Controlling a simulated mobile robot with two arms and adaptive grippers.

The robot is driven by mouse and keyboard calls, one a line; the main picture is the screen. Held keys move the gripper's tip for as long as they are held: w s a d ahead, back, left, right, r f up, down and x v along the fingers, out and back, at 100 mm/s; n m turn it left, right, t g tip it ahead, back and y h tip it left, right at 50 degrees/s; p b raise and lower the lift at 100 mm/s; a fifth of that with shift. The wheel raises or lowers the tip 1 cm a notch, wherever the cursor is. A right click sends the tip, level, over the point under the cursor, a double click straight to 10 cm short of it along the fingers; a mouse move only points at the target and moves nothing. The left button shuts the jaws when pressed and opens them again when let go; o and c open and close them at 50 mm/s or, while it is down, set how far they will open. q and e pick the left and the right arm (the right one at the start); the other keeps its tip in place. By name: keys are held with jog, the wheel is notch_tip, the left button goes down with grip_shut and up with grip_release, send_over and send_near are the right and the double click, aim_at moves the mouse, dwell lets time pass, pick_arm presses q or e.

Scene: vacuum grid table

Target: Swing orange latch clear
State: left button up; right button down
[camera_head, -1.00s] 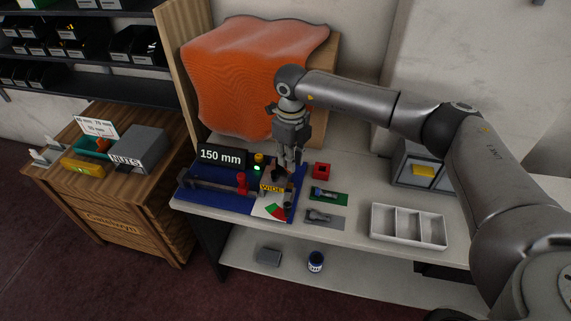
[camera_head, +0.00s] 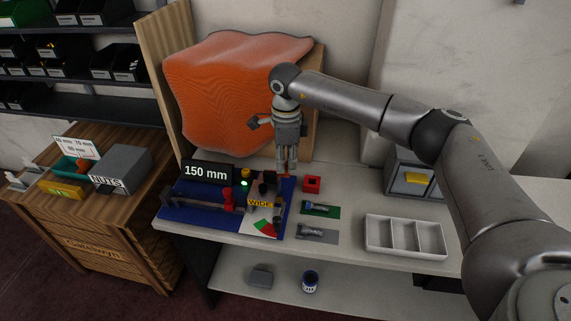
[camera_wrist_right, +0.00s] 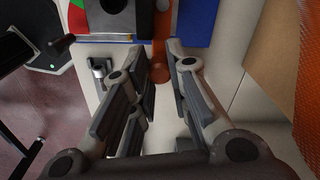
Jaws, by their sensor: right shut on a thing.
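In the right wrist view the orange latch (camera_wrist_right: 160,50) is a narrow orange strip between my finger pads. My right gripper (camera_wrist_right: 162,62) is shut on it. In the head view my right gripper (camera_head: 287,170) points down at the back right of the blue fixture base (camera_head: 290,195); the latch cannot be made out there. The fixture carries a lit green lamp (camera_head: 244,184), a red knob (camera_head: 228,195) and a yellow label reading "WIDE" (camera_head: 260,203). A "150 mm" sign (camera_head: 206,172) stands behind it. My left gripper is not in view.
A red box (camera_head: 312,184) stands close right of the gripper. A white divided tray (camera_head: 405,252) is further right. An orange-draped block (camera_head: 225,95) rises behind the fixture.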

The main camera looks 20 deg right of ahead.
aim_at(286, 163)
jog(key=shift+w+r, duration=0.15)
dwell(0.3)
jog(key=c, duration=1.3)
grip_release()
jog(key=shift+c, duration=0.2)
notch_tip(286, 163, up, 12)
